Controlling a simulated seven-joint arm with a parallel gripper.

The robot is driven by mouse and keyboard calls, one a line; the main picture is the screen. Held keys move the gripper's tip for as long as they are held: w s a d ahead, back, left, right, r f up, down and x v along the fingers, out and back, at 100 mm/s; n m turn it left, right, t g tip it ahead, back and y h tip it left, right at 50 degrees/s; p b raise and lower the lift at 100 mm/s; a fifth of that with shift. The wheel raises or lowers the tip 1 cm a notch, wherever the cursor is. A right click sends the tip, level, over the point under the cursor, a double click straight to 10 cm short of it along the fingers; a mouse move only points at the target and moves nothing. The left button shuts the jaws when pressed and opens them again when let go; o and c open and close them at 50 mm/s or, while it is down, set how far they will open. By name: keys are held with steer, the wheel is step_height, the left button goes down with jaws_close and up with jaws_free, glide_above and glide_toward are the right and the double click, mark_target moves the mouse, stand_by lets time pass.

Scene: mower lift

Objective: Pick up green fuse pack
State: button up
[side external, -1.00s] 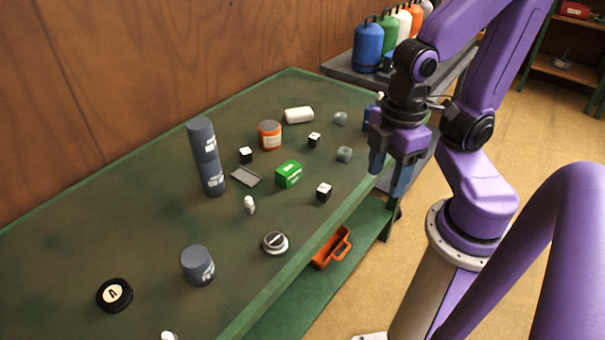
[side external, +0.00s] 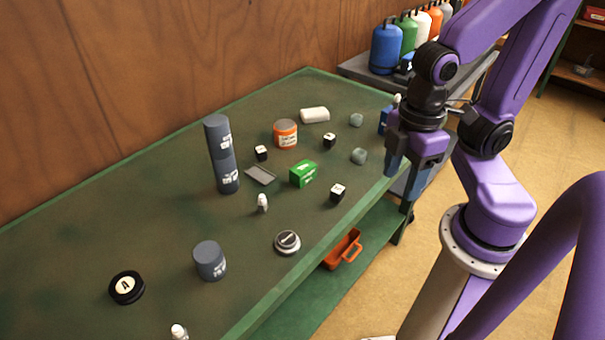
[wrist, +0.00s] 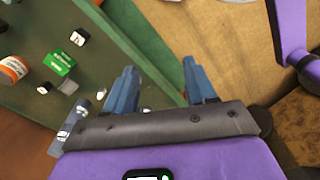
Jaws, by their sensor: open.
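The green fuse pack (side external: 303,174) is a small bright green box with white lettering. It rests on the green workbench (side external: 90,236), between a grey tray and a black-and-white cube. In the wrist view the green pack (wrist: 60,62) shows at the upper left, outside the jaws. My gripper (side external: 405,182) is at the right end of the bench, near its front edge and to the right of the pack. In the wrist view my gripper (wrist: 160,75) has its two blue fingers apart, with nothing between them.
Near the pack are a grey tray (side external: 260,175), an orange-labelled jar (side external: 285,134), black-and-white cubes (side external: 337,193) and a grey-green cube (side external: 359,156). Coloured bottles (side external: 386,49) stand behind.

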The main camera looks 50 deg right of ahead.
steer(key=o, duration=0.4)
steer(key=n+g+h, duration=0.1)
steer(key=n+h, duration=0.4)
steer(key=h, duration=0.9)
glide_above(297, 171)
steer(key=a, duration=0.1)
step_height(297, 171, down, 16)
steer(key=r, duration=0.1)
steer(key=shift+a+f, duration=0.1)
steer(key=shift+f, duration=1.85)
steer(key=f, duration=0.1)
steer(key=d+f, duration=0.1)
steer(key=f, duration=0.1)
steer(key=shift+d+f, duration=0.25)
steer(key=shift+d, duration=0.05)
steer(key=shift+d+f, duration=0.25)
steer(key=shift+d, duration=0.35)
